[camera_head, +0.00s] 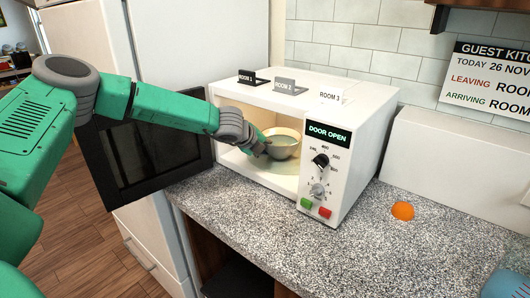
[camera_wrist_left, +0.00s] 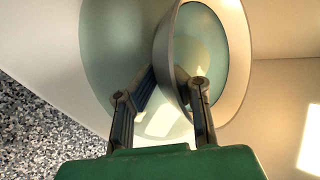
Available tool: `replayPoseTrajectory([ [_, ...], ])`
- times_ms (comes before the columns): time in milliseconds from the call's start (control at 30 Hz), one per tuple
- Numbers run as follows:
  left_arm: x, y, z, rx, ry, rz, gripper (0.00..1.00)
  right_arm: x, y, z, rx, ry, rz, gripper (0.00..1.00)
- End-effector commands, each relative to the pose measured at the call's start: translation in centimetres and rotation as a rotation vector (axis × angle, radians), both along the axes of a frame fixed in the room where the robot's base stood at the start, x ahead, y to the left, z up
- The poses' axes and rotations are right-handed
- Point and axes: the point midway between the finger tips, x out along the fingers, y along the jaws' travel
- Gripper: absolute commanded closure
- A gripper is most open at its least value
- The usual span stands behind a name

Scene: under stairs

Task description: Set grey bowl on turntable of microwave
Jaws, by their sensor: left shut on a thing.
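My left gripper (camera_head: 264,147) reaches in through the front and is shut on the bowl's near left rim. In the left wrist view, the fingers of my left gripper (camera_wrist_left: 160,100) pinch the wall of the bowl (camera_wrist_left: 172,62). The pale green glass turntable (camera_wrist_left: 103,50) shows beside and behind the bowl in that view. The bowl is over the turntable; I cannot tell whether it touches it. My right gripper is not in view.
The dark microwave door (camera_head: 140,165) is swung open to the left, close to my left arm. Small room signs (camera_head: 287,87) stand on the microwave's top. An orange item (camera_head: 402,211) lies on the speckled counter (camera_head: 400,250), right of the microwave. A bluish thing (camera_head: 508,282) is cut off at lower right.

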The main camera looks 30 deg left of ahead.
Motion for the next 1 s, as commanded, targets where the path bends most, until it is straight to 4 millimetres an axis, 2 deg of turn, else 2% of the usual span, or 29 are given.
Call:
replayPoseTrajectory([
  [267,0.1,0.2,-0.6,-0.004,-0.006,-0.001,1.0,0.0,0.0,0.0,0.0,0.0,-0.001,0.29],
  [300,0.0,0.3,-0.9,-0.004,-0.002,0.0,0.88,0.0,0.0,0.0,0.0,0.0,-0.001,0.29],
  [333,0.0,0.4,-0.9,-0.004,-0.002,0.0,0.83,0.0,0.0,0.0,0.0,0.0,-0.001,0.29],
  [767,-0.1,0.3,-0.7,-0.002,0.0,0.0,0.83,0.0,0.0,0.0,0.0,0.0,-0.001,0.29],
  [867,-0.8,0.4,0.0,-0.003,-0.003,0.001,0.83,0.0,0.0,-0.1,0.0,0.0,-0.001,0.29],
  [1000,-2.8,0.5,1.9,-0.005,-0.005,0.002,0.83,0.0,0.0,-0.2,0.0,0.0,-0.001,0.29],
])
